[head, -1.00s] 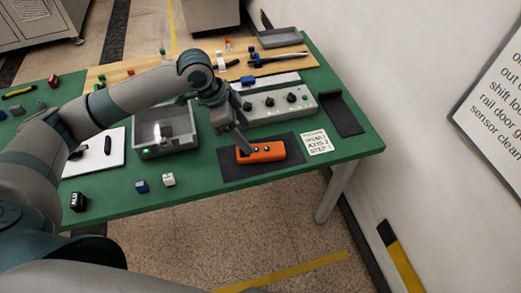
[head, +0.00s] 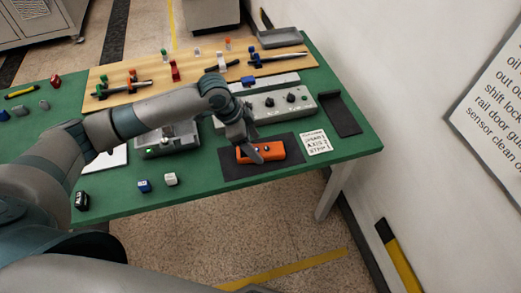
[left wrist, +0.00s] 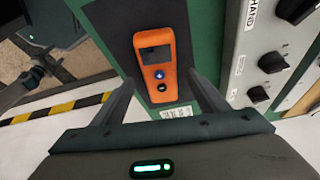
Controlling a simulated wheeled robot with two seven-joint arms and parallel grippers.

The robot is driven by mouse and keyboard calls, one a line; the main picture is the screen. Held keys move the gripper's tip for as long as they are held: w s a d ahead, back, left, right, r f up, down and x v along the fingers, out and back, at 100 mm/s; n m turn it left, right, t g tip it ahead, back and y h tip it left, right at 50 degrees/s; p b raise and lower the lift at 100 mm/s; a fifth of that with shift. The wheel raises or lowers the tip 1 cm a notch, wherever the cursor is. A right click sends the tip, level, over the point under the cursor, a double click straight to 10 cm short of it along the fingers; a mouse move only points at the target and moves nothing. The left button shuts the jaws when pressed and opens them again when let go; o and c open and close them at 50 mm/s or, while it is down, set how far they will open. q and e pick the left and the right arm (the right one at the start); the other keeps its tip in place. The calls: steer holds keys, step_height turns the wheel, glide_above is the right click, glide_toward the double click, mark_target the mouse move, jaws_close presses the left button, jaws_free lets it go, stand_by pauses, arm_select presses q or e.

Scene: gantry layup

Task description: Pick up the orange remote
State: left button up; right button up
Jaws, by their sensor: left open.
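The orange remote (head: 268,152) lies on a dark mat (head: 234,170) near the front edge of the green table. It also shows in the left wrist view (left wrist: 158,52), with a dark screen, a blue button and a black button. My left gripper (head: 254,152) is over the left part of the remote, and its fingers hide some of it. In the left wrist view my left gripper (left wrist: 165,85) is open, with one finger on each side of the remote's lower end. I cannot tell whether the fingers touch it. My right gripper is not in view.
A grey control box (head: 275,104) with black knobs stands behind the mat. A white card (head: 317,142) and a black tray (head: 341,113) lie to the right. A grey case (head: 165,142) and small blue (head: 143,185) and white (head: 170,179) blocks are to the left.

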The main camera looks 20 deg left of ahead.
arm_select(q)
steer(key=shift+x, duration=1.35)
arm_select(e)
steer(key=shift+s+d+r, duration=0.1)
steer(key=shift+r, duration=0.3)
arm_select(q)
steer(key=shift+c, duration=0.7)
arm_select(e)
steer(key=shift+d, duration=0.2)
arm_select(q)
steer(key=c, duration=1.3)
steer(key=shift+w+r, duration=0.1)
steer(key=shift+r, duration=0.15)
